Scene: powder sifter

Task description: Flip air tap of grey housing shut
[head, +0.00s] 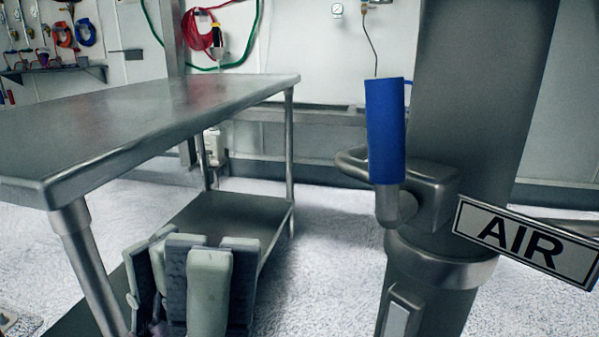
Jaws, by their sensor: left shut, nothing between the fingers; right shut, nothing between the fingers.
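The air tap has a blue handle (386,132) that stands almost upright, its lower end on a grey metal elbow (397,205). The tap's metal body (440,195) joins the grey housing (470,95), a thick column at the right. A white AIR sign (527,243) is beside it. My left gripper (150,262) and my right gripper (212,262) show as pale and dark fingers crowded together at the bottom, partly overlapping. Both are shut and empty, low and left of the tap, with a clear gap to it. Their lower parts are out of frame.
A steel table (130,115) with a lower shelf (225,225) fills the left, behind the grippers. Pale floor (325,270) lies open between the grippers and the housing. A red hose (197,35) and tools hang on the back wall.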

